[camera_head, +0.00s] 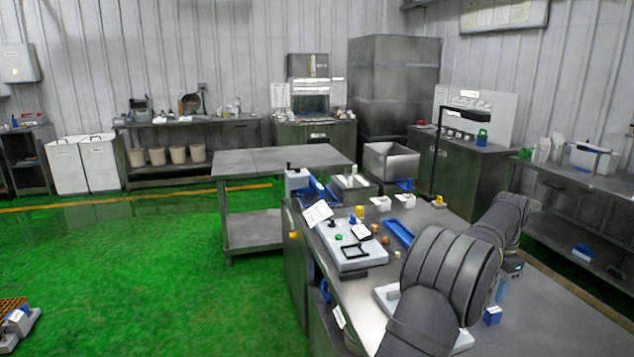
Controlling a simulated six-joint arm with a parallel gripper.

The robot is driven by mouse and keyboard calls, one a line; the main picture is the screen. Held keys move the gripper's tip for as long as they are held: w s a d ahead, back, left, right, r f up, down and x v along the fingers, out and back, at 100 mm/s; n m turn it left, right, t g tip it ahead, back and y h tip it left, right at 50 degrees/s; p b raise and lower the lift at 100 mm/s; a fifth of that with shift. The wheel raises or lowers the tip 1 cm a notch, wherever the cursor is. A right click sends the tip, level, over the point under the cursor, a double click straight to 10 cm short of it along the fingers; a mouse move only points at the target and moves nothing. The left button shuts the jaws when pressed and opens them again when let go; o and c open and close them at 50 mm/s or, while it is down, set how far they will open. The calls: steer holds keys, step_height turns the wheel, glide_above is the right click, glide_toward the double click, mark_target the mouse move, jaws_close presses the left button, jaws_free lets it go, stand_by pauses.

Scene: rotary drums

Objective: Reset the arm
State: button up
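My arm shows at the lower right, reaching over the steel workbench (575,308) as thick dark grey ribbed links. The arm's far end lies near the right side of the bench. My gripper's fingers cannot be made out there; they are hidden behind the arm or too small to tell. I cannot see anything held.
On the bench left of my arm are a grey control box (352,250) with coloured buttons, a blue tray (398,233) and small yellow and white parts. A small blue block (492,316) lies close to my arm. A lower steel table (265,160) stands behind. Green floor at left is mostly clear.

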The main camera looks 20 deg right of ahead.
steer(key=w+a+r, duration=0.1)
steer(key=w+a, duration=0.5)
steer(key=a, duration=0.5)
steer(key=w+a+f, duration=0.1)
steer(key=w+f, duration=0.1)
steer(key=w, duration=0.1)
steer(key=w+a+f, duration=0.1)
steer(key=w+f, duration=0.1)
steer(key=w, duration=0.1)
steer(key=w+a+f, duration=0.1)
steer(key=w+f, duration=0.2)
steer(key=w, duration=0.1)
steer(key=shift+a, duration=0.3)
steer(key=shift+w+a+f, duration=0.1)
steer(key=shift+w+f, duration=0.2)
steer(key=shift+f, duration=1.25)
steer(key=s+d+r, duration=0.8)
steer(key=s+r, duration=0.2)
steer(key=s, duration=0.2)
steer(key=shift+s, duration=0.35)
